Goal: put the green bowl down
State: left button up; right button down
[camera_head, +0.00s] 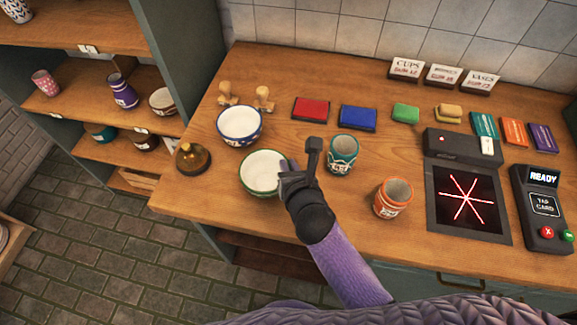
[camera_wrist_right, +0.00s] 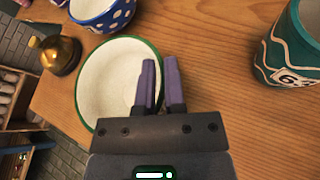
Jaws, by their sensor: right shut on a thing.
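The green bowl (camera_head: 261,171), white inside with a green rim, is upright at the front left part of the wooden counter. It also shows in the right wrist view (camera_wrist_right: 105,80). My right gripper (camera_head: 287,169) is shut on its right-hand rim, with one finger inside the bowl and one outside in the right wrist view (camera_wrist_right: 160,85). The bowl is on or very close to the counter; I cannot tell if its base touches. My left gripper is not in view.
A blue dotted bowl (camera_head: 239,126) stands just behind. A brass bell (camera_head: 193,158) is on the left. A teal cup (camera_head: 342,154) and an orange cup (camera_head: 393,197) stand to the right. The counter's front edge (camera_head: 240,213) is close. Ink pads and a scanner lie farther right.

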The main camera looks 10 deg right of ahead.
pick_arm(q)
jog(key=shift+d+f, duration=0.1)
pick_arm(e)
jog(key=shift+f, duration=0.1)
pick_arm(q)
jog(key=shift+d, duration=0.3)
pick_arm(e)
jog(key=c, duration=0.7)
grip_release()
jog(key=shift+r, duration=0.2)
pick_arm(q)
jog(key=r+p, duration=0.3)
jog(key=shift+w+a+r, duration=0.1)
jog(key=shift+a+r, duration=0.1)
pick_arm(e)
jog(key=v, duration=1.2)
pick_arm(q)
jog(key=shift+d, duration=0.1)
pick_arm(e)
jog(key=shift+f, duration=0.1)
